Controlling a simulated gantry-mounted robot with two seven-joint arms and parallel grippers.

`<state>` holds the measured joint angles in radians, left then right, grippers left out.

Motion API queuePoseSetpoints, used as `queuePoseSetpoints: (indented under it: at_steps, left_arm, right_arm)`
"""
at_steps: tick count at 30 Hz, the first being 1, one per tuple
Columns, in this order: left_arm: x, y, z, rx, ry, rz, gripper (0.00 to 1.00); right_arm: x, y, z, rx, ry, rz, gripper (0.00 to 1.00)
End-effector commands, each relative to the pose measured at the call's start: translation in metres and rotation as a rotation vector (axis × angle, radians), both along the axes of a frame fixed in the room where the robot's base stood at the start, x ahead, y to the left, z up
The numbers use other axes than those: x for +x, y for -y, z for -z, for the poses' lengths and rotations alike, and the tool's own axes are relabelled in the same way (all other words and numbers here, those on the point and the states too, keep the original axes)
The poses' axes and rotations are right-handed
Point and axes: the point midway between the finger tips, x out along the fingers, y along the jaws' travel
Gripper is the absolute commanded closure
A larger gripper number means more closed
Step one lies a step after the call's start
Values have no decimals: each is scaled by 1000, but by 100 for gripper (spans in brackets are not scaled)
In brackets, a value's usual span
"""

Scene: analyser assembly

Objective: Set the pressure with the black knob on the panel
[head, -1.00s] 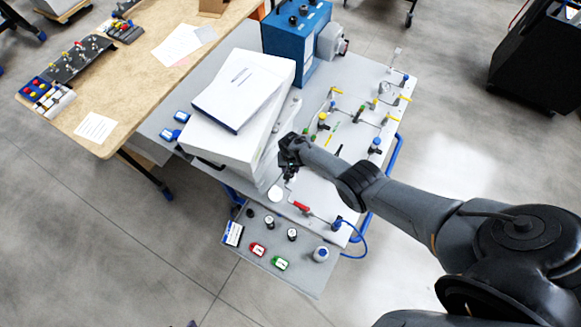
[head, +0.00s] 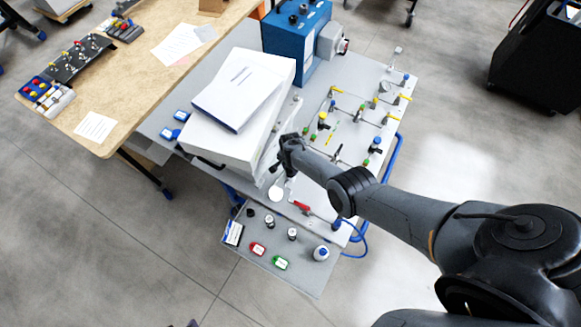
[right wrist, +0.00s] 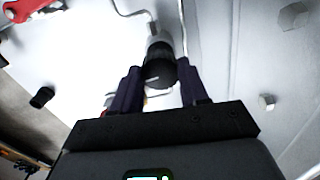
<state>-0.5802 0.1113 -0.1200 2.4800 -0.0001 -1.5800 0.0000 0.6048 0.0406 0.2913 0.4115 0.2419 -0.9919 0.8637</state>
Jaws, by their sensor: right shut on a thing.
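The black knob (right wrist: 159,66) sits between the two dark fingers of my right gripper (right wrist: 160,82) in the right wrist view. The fingers are shut on its sides, and a pale mark shows on its face. A metal fitting joins the knob to the white panel (right wrist: 85,70). In the head view my right gripper (head: 283,158) is at the near left part of the panel (head: 318,172), beside the white box. The knob cannot be made out there. My left gripper is not in view.
A large white box (head: 215,150) with a booklet (head: 240,92) on it stands close left of the gripper. A blue unit (head: 297,38) stands behind.

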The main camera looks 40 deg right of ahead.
Motion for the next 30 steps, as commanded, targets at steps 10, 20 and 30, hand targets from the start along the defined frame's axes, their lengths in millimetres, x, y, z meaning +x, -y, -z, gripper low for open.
queuePoseSetpoints:
  at_steps: [10,20,30]
  left_arm:
    - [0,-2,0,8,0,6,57]
    - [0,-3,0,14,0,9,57]
    - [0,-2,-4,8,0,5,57]
  right_arm:
    - [0,1,0,-2,1,13,87]
    - [0,1,0,-2,1,12,31]
    - [0,0,-5,-1,1,11,31]
